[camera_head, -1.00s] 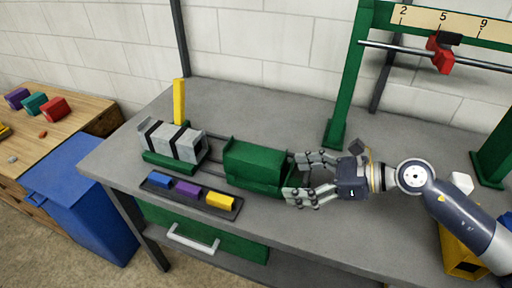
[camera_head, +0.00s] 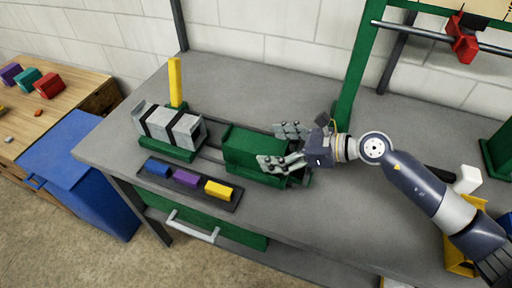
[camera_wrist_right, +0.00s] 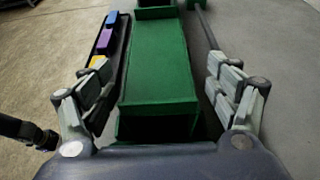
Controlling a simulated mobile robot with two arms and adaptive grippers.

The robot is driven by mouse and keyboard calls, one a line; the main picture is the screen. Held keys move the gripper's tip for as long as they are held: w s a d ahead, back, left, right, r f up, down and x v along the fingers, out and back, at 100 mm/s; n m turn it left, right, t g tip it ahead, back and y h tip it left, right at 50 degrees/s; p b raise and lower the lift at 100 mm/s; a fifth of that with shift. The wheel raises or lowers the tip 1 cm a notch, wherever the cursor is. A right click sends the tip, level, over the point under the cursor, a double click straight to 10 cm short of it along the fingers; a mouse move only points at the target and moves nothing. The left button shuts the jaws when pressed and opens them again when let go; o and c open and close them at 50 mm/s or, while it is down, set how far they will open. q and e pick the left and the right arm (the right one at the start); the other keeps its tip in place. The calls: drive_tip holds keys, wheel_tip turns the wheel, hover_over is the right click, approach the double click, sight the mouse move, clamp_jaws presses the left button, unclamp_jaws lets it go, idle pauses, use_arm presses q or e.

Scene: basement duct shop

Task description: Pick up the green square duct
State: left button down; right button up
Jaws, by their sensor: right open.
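A green box-shaped piece (camera_head: 243,148), the only green one of duct shape that I see, sits on the rails of a bench device. It also shows in the wrist view (camera_wrist_right: 160,62), with a raised lip at its far end and a dark hollow at its near end. My right gripper (camera_head: 280,146) is open at the piece's right end, one finger on each long side. In the wrist view a gap shows between the fingers and the green sides.
A grey strapped block (camera_head: 170,127) and a yellow post (camera_head: 176,82) stand left of the piece. A dark tray (camera_head: 192,186) with blue, purple and yellow blocks lies in front. A green frame (camera_head: 362,75) rises behind right. The back of the bench (camera_head: 265,85) is clear.

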sight(266, 146)
drive_tip(key=x, duration=0.1)
drive_tip(key=p+x, duration=0.1)
drive_tip(key=x, duration=0.1)
drive_tip(key=shift+s+a+r, duration=0.1)
drive_tip(key=shift+a+r, duration=0.15)
drive_tip(key=shift+a, duration=0.15)
drive_tip(key=shift+a+f, duration=0.25)
drive_tip(key=shift+d, duration=0.1)
drive_tip(key=c, duration=1.2)
